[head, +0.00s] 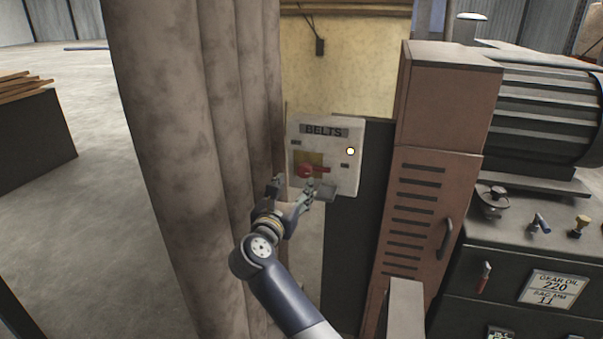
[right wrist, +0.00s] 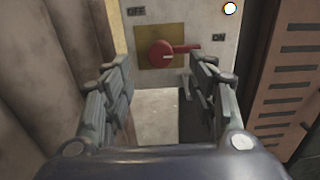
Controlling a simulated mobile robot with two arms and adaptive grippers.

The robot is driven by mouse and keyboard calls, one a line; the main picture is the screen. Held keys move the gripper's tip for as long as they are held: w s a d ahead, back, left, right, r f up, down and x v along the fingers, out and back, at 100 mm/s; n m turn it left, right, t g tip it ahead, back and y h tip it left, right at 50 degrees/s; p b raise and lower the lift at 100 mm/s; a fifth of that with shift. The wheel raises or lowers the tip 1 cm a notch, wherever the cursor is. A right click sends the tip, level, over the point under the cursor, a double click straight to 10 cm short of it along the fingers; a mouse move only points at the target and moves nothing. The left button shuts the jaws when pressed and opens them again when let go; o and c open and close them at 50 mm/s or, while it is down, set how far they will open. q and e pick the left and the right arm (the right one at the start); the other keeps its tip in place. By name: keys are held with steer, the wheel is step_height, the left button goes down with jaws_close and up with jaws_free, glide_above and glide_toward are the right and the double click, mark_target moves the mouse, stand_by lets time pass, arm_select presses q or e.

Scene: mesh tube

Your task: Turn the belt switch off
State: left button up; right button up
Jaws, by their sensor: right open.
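That view shows an "OFF" label (right wrist: 136,11) at upper left and a smaller label at right, too small to read. My right gripper (head: 293,188) is open just in front of and below the handle; its fingers (right wrist: 160,85) stand apart with nothing between them. My left gripper is not in view.
A brown locker cabinet (head: 425,190) stands close on the right. Beyond it are a dark cabinet with valves (head: 530,250) and a ribbed motor (head: 545,115). Open floor (head: 90,210) lies far left.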

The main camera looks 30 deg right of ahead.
mark_target(303, 172)
steer(key=p+x, duration=0.1)
steer(key=x, duration=0.6)
steer(key=shift+w+d, duration=0.15)
steer(key=shift+w, duration=0.05)
steer(key=shift+c, duration=0.6)
steer(key=c, duration=1)
